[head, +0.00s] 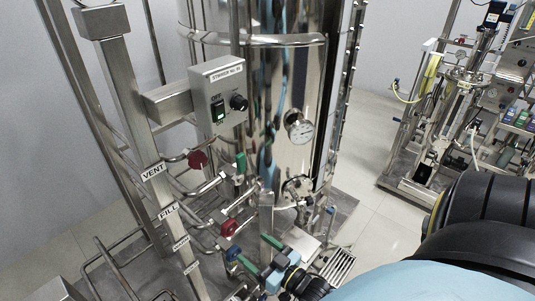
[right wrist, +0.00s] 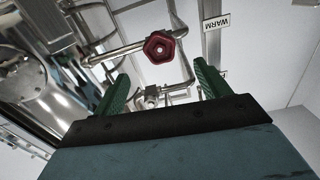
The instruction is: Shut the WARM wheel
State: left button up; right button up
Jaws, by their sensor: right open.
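The WARM wheel is a red hand wheel (right wrist: 159,47) on a steel pipe, beside an upside-down WARM label (right wrist: 216,22) in the right wrist view. In the head view it appears to be the lower red wheel (head: 231,228), near the small labels on the post. My right gripper (head: 257,251) is open, with green fingers, just right of and below that wheel. In the right wrist view the gripper (right wrist: 161,75) has the wheel beyond its fingertips, roughly centred between them, with no finger on it. My left gripper is out of view.
Another red wheel (head: 198,160) sits higher, near the VENT label (head: 153,172). A blue wheel (head: 232,253) is close to my left-hand finger. A switch box (head: 219,90) and the steel tank (head: 290,80) stand behind.

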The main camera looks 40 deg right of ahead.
jog(key=s, duration=0.3)
jog(key=shift+s+d, duration=0.15)
jog(key=shift+s, duration=0.25)
dwell(1.7)
